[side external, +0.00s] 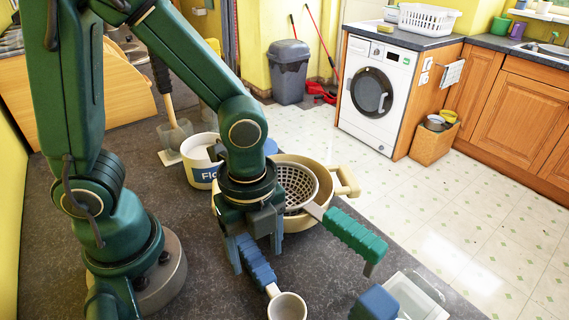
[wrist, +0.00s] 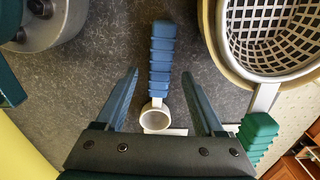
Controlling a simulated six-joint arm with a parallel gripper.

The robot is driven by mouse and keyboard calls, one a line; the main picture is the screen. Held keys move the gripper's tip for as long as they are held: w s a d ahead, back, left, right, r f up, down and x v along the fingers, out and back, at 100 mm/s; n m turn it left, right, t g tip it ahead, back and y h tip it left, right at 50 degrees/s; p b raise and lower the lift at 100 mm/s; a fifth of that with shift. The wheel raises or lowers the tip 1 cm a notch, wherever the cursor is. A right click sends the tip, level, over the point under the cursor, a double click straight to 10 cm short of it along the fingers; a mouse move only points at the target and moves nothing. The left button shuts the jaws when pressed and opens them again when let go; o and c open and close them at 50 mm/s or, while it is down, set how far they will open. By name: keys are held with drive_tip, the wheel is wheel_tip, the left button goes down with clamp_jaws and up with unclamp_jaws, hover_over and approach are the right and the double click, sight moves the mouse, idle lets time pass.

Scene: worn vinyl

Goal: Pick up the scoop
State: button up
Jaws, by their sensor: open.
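The scoop has a ribbed blue handle (side external: 256,262) and a round white cup (side external: 287,306), and lies on the dark worktop in the side view. In the wrist view its handle (wrist: 162,55) runs up the middle of the picture, with the cup (wrist: 155,118) nearer the gripper body. My gripper (side external: 257,256) points down over the scoop, open. In the wrist view the gripper (wrist: 161,76) has one finger on each side of the handle, with a gap on both sides. Part of the handle's far end is hidden by the gripper in the side view.
A beige pot (side external: 346,181) holds a strainer (side external: 297,187) with a green handle (side external: 354,240), close to the right of my gripper. A labelled white tub (side external: 203,174) stands behind. A clear container (side external: 415,299) and a blue object (side external: 374,303) lie at front right.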

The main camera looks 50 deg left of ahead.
sight(257, 261)
drive_tip(key=shift+f, duration=1.45)
clamp_jaws()
wheel_tip(257, 261, up, 10)
